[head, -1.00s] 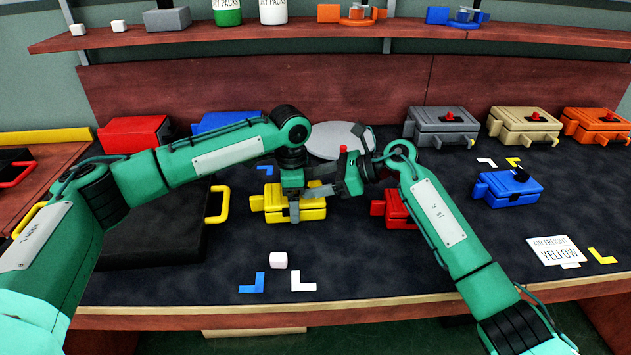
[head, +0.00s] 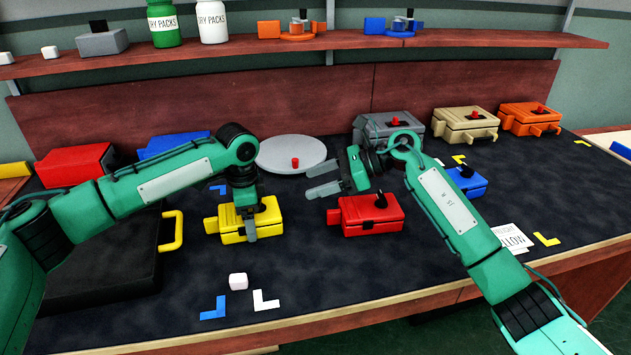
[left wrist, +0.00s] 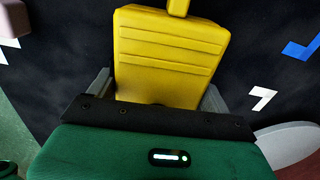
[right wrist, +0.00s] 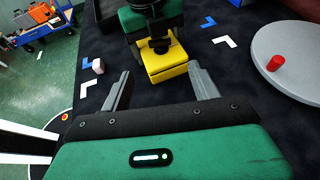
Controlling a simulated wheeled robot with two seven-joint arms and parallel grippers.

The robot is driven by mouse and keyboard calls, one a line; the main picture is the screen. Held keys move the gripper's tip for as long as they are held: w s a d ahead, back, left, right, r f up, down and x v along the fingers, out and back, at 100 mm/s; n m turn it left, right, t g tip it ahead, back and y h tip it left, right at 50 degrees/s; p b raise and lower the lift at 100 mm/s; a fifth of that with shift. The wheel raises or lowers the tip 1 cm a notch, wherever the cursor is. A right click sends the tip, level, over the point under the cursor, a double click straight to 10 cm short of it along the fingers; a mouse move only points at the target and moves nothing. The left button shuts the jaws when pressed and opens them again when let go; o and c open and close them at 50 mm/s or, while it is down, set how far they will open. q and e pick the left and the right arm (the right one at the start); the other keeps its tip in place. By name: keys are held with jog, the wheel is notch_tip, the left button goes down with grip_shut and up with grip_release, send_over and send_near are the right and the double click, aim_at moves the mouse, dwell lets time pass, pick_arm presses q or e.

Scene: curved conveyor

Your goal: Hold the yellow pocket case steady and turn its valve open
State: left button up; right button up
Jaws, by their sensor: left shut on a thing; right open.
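The yellow pocket case (head: 232,233) lies on the dark mat. My left gripper (head: 248,215) points down over it and is shut on its body. In the left wrist view the yellow case (left wrist: 165,55) sits between the two grey fingers. My right gripper (head: 314,180) is open and empty, right of the yellow case and above the mat. In the right wrist view the yellow case (right wrist: 165,70) shows beyond the open fingers, apart from them.
A red case (head: 370,222) with a black knob lies right of the yellow one, close below the right gripper. A pale round plate (head: 275,152) with a small red cylinder (head: 295,162) is behind. A black case (head: 110,265) lies left. A white cube (head: 238,281) sits in front.

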jog(key=shift+d+f, duration=0.15)
jog(key=shift+d, duration=0.05)
jog(key=c, duration=0.4)
jog(key=d, duration=0.1)
jog(key=d+f, duration=0.1)
jog(key=s+d+y, duration=0.1)
jog(key=shift+d+f, duration=0.1)
jog(key=shift+f, duration=0.15)
grip_shut()
send_near(270, 217)
jog(key=a, duration=0.4)
jog(key=w+a, duration=0.1)
jog(key=a, duration=0.2)
jog(key=shift+w, duration=0.1)
jog(key=shift+a+f, duration=0.1)
jog(key=shift+a, duration=0.6)
jog(key=shift+s+a+m+t, duration=0.1)
jog(key=shift+s+m+t, duration=0.1)
jog(key=shift+m+t, duration=0.55)
jog(key=shift+s+a+m+t, duration=0.1)
jog(key=shift+s+m+t, duration=0.15)
jog(key=shift+m+t, duration=0.45)
jog(key=shift+s+a+t, duration=0.1)
jog(key=shift+s+t, duration=0.15)
jog(key=shift+t, duration=0.2)
jog(key=shift+s+a, duration=0.3)
jog(key=shift+s, duration=0.05)
jog(key=shift+w, duration=0.15)
